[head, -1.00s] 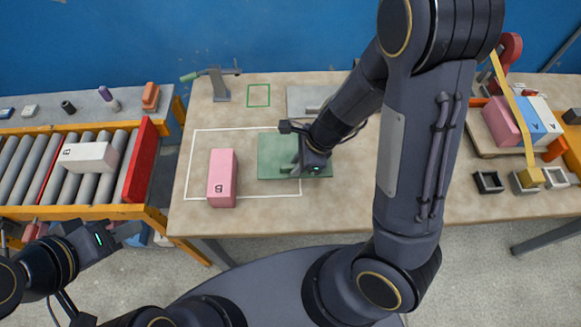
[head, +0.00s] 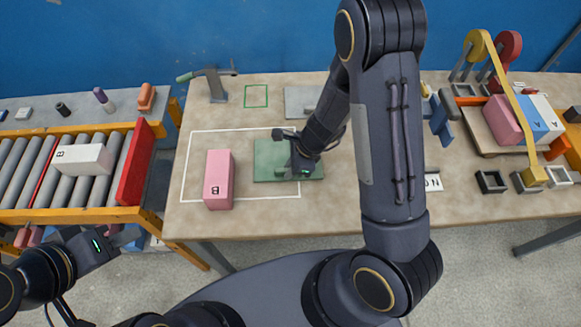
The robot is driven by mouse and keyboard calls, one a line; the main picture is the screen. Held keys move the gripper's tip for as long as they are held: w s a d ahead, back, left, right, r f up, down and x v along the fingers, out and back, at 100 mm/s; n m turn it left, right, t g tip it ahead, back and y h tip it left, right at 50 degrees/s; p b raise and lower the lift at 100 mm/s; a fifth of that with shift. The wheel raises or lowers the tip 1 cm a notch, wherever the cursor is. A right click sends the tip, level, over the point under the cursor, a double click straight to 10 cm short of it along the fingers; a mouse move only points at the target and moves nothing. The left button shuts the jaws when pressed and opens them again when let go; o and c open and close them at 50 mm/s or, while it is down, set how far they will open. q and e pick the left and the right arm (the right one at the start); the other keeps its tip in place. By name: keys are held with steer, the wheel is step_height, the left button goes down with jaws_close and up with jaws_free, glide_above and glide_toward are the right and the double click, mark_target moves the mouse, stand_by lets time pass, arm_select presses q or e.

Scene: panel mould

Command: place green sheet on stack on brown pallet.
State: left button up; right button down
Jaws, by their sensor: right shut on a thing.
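The green sheet (head: 268,158) is a flat rectangle at the middle of the table, overlapping the right part of a white outline. My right gripper (head: 290,172) is over its right half and shut on it. The arm and gripper cover part of the sheet, and I cannot tell whether it is lifted. The brown pallet (head: 478,128) lies at the table's right side. Pink, blue and white blocks (head: 503,118) rest on it, with letters on their faces. My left gripper (head: 128,238) is by the roller conveyor at lower left, holding nothing that I can see; its jaw opening is unclear.
A pink block (head: 219,180) stands in the white outline (head: 187,165), left of the sheet. A yellow-strap dispenser (head: 508,90) arches by the pallet. Small trays (head: 490,181) and a white sign (head: 432,183) lie at the right. A grey plate (head: 300,102) lies behind the sheet.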

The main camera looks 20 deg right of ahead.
steer(key=c, duration=1.4)
jaws_free()
steer(key=shift+f, duration=0.1)
